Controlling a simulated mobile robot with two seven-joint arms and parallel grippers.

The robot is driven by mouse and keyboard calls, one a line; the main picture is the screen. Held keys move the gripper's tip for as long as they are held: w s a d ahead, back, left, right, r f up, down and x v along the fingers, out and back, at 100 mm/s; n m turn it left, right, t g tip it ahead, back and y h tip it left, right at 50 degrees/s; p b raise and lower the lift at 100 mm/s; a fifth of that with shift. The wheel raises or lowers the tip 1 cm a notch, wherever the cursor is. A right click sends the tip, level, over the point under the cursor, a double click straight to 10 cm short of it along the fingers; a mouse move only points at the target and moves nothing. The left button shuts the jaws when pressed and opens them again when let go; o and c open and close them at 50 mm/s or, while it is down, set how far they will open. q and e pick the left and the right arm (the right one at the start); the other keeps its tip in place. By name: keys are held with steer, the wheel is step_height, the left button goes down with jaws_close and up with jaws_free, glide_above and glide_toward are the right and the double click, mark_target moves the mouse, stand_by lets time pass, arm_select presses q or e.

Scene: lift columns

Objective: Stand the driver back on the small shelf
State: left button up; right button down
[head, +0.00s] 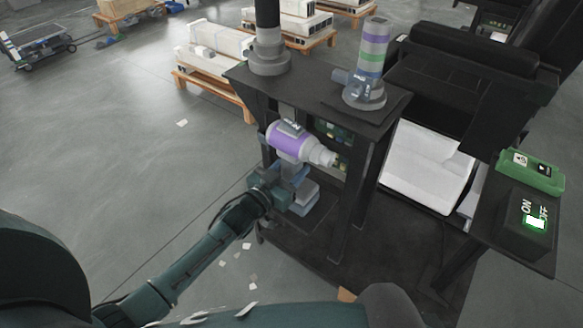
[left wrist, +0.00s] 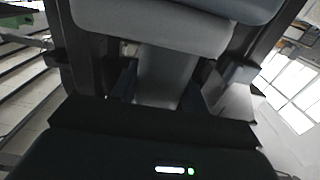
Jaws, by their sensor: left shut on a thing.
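The driver (head: 289,141) has a purple body, a pale grey nose pointing right, and a grey-blue handle below. My left gripper (head: 279,186) is shut on the handle and holds the driver roughly upright, in front of the black stand (head: 312,97). In the left wrist view, the grey handle (left wrist: 165,75) is between the fingers of my left gripper (left wrist: 168,88), with the driver's body across the top. I cannot single out the small shelf with certainty; the driver and my arm cover part of the stand. My right gripper is out of view.
A dark column (head: 267,35) and a striped column (head: 369,60) stand on the stand's top. Greenish parts (head: 336,131) show beneath it. A green box (head: 531,171) and an ON/OFF switch box (head: 524,221) are at right. Floor at left is mostly clear.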

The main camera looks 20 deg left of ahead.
arm_select(q)
steer(key=o, duration=1.4)
steer(key=shift+r, duration=0.25)
steer(key=p+v, duration=0.1)
steer(key=v, duration=1)
steer(key=s+d+n+g, duration=0.1)
steer(key=s+d+g, duration=0.1)
steer(key=s, duration=0.5)
steer(key=s+d+f+g+y, duration=0.1)
steer(key=s+d+g, duration=0.2)
steer(key=s+d, duration=0.2)
steer(key=s, duration=0.2)
steer(key=shift+s+d+f+n+g+y, duration=0.25)
steer(key=shift+s+f+n+g+y, duration=0.05)
steer(key=shift+s+n, duration=0.1)
